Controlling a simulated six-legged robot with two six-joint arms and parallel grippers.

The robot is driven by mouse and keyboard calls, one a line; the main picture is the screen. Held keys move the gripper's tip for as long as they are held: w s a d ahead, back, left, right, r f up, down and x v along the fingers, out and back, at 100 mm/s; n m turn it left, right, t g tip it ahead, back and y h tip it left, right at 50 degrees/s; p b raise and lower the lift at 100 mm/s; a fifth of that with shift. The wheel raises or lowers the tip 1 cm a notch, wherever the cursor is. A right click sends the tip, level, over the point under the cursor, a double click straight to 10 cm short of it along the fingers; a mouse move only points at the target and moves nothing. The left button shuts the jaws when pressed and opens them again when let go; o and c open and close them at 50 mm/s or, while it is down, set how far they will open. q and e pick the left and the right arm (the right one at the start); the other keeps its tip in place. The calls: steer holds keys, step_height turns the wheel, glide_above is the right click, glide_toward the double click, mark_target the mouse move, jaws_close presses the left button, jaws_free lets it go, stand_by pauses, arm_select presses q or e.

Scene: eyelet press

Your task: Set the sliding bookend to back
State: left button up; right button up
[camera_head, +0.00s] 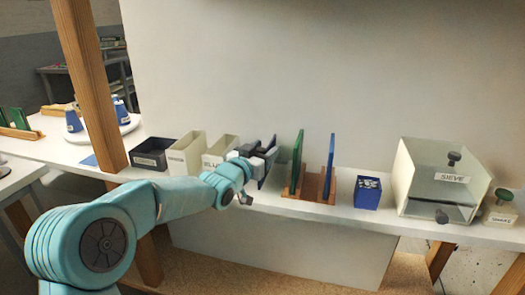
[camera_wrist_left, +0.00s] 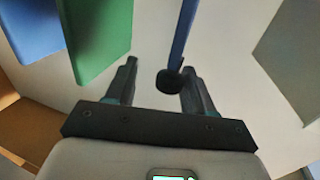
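A thin blue upright plate (camera_head: 266,172) stands beside my left gripper in the head view, partly hidden by it. In the left wrist view this blue plate (camera_wrist_left: 184,35) is seen nearly edge-on, with a black round knob (camera_wrist_left: 169,82) at its near end. My left gripper (camera_head: 262,152) is open; in the left wrist view its fingers (camera_wrist_left: 159,68) stand on either side of the knob. The knob is nearer the right finger, with a clear gap to the left one. A green upright panel (camera_head: 297,160) and another blue panel (camera_head: 331,165) stand on a wooden base (camera_head: 311,187). My right gripper is not in view.
On the white shelf, a white bin (camera_head: 220,151), another pale bin (camera_head: 186,152) and a black bin (camera_head: 152,153) stand to the left. A blue box (camera_head: 367,192) and a clear box marked SIEVE (camera_head: 452,178) stand to the right. A wooden post (camera_head: 90,80) rises at left.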

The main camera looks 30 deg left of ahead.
arm_select(q)
steer(key=shift+s+a, duration=0.15)
steer(key=shift+a, duration=0.15)
steer(key=shift+s, duration=0.45)
steer(key=s+b, duration=0.1)
steer(key=s, duration=1.4)
steer(key=shift+s+a, duration=0.2)
steer(key=shift+a, duration=0.05)
